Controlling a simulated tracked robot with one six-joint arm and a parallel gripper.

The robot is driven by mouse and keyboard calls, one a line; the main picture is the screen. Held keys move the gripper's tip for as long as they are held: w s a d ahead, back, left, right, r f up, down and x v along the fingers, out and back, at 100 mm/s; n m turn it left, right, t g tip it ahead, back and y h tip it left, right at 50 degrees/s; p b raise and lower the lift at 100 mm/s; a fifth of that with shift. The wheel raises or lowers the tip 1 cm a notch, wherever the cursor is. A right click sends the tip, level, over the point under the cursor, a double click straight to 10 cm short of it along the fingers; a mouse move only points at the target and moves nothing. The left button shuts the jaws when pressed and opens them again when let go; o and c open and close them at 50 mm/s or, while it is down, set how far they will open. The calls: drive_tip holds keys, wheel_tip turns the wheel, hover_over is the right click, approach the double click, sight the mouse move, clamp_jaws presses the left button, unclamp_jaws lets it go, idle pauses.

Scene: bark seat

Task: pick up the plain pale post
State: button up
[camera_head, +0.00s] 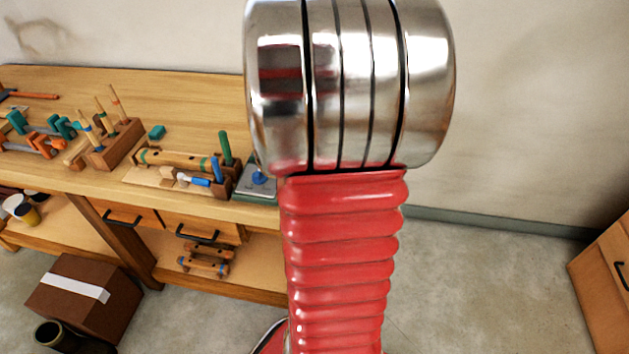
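Several thin pale wooden posts (117,102) stand slightly tilted in a brown wooden block (121,143) on the left part of the workbench. At least one of them shows a dark blue band; the frame is too small to tell for sure which is plain. A green post (225,148) and a blue post (217,168) stand in a second brown block (223,187) farther right. My gripper is out of view. My red sleeved arm and its metal joint fill the middle of the picture and hide the bench's right part.
The wooden workbench (190,95) holds orange and teal clamps (45,143) at left and a banded wooden piece (172,159) near the front. A taped brown box (85,305) sits on the floor; a wooden cabinet (602,285) stands at right. Floor between is clear.

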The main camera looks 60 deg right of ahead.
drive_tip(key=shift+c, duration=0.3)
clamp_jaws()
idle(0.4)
